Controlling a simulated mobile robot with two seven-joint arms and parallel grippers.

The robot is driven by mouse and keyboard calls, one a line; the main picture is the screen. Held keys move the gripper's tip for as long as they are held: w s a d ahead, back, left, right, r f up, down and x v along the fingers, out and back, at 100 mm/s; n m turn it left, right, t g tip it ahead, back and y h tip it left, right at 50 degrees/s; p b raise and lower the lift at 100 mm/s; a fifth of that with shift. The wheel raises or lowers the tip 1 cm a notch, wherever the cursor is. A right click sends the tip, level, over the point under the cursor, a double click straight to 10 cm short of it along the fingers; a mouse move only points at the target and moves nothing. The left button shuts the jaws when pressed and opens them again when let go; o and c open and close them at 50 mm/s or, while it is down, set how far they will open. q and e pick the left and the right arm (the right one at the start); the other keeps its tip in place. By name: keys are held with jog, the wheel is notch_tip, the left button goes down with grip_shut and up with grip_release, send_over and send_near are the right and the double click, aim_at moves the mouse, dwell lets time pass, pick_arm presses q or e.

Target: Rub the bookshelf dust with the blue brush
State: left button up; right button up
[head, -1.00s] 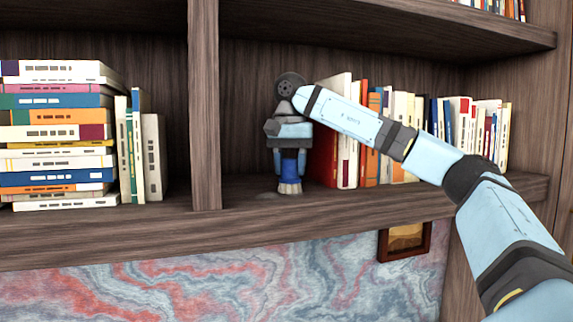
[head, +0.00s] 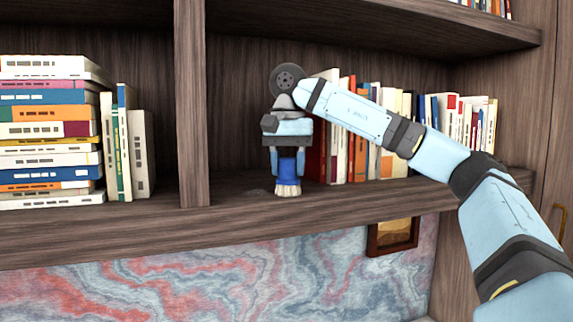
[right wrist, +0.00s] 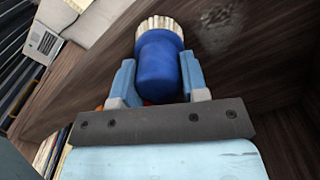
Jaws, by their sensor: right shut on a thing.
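My right gripper (head: 287,162) points down and is shut on the blue brush (head: 289,175). The brush is upright, pale bristles down, at or just above the shelf board (head: 230,194); I cannot tell if they touch. A faint grey dust patch (head: 256,192) lies on the board just left of the bristles. In the right wrist view the blue brush (right wrist: 158,68) sits between both fingers, and the dust (right wrist: 221,18) shows as a pale smudge beside the bristles. My left gripper is not in view.
A row of upright books (head: 360,130) stands close to the right of the gripper. A vertical divider (head: 191,110) stands to the left, with stacked books (head: 50,130) beyond it. An upper shelf (head: 400,27) hangs above my arm. A framed picture (head: 393,236) is below.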

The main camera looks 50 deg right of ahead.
jog(key=shift+w+r, duration=0.1)
jog(key=shift+r, duration=2.95)
jog(key=shift+r, duration=1.55)
jog(key=shift+f, duration=0.1)
